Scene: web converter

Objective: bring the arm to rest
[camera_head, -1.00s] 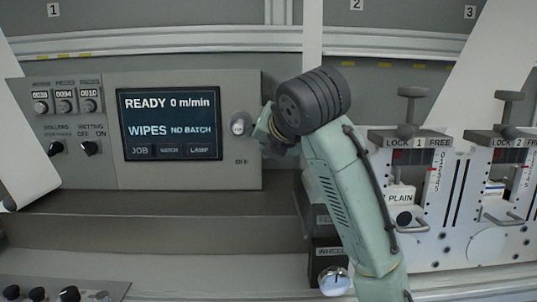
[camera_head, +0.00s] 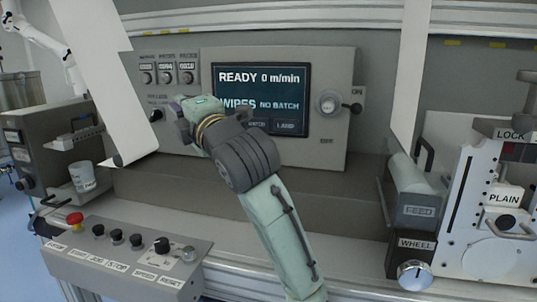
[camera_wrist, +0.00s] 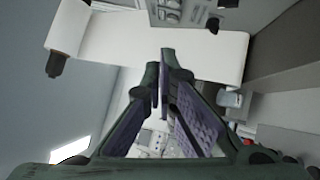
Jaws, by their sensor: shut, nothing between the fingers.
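My arm reaches up from the bottom of the head view, its wrist bent over in front of the control panel (camera_head: 335,160). The fingers show against a white web sheet (camera_wrist: 215,52). My wrist covers part of the panel's screen (camera_head: 290,90), which reads READY, 0 m/min, WIPES, NO BATCH.
A white web (camera_head: 120,85) hangs left of my wrist. A button box (camera_head: 120,262) with a red stop knob (camera_head: 74,219) is at lower left. A cup (camera_head: 83,176) stands on a side unit. FEED and WHEEL blocks (camera_head: 415,243) and the PLAIN unit (camera_head: 485,235) are at right.

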